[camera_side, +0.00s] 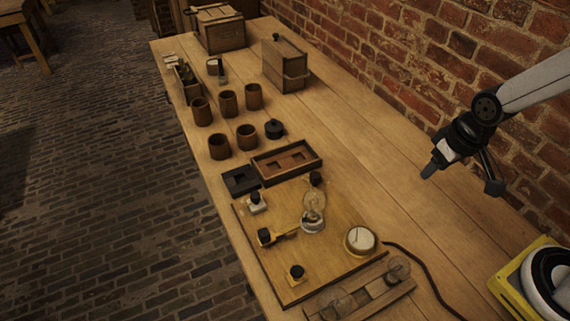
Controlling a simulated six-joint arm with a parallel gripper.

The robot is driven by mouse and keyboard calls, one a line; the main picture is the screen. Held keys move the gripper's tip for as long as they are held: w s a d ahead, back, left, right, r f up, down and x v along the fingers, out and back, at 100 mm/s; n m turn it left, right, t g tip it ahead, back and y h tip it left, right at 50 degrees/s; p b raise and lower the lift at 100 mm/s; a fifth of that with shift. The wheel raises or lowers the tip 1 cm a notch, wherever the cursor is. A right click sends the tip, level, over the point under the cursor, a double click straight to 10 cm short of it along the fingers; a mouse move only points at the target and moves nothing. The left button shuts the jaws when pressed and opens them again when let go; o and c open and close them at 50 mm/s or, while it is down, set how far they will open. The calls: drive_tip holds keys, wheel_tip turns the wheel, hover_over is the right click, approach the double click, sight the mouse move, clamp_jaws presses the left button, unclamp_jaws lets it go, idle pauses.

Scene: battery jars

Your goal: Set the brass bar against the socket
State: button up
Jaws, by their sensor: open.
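A wooden board (330,262) lies on the bench. A short brass bar (285,235) with a black knob (264,236) at its left end lies on it. The bar points right, towards the socket (312,224), which holds a clear glass bulb (314,203). I cannot tell whether the bar's right end touches the socket or stops just short. My gripper (462,180) is open and empty. It is above the bench at the right, well away from the bar.
A round dial (360,240), a black knob (296,272) and a white-based terminal (256,202) are on the board. Spare bulbs lie in a rack (385,297). Several brown jars (228,103) and a wooden tray (312,153) stand behind. A brick wall (440,60) borders the bench.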

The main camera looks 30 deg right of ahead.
drive_tip(key=shift+o, duration=0.8)
drive_tip(key=w+a+f, duration=0.1)
drive_tip(key=w+a, duration=0.3)
drive_tip(key=a, duration=0.3)
drive_tip(key=w+a+f+g, duration=0.1)
drive_tip(key=w+a, duration=0.3)
drive_tip(key=a, duration=0.4)
drive_tip(key=w+a+f+g, duration=0.1)
drive_tip(key=w+a+f, duration=0.2)
drive_tip(key=a, duration=0.4)
drive_tip(key=shift+w+a, duration=0.25)
drive_tip(key=shift+w, duration=0.55)
hover_over(264, 232)
wheel_tip(264, 232, down, 4)
drive_tip(key=shift+r+g, duration=0.15)
drive_tip(key=shift+g, duration=0.15)
drive_tip(key=shift+f, duration=3.9)
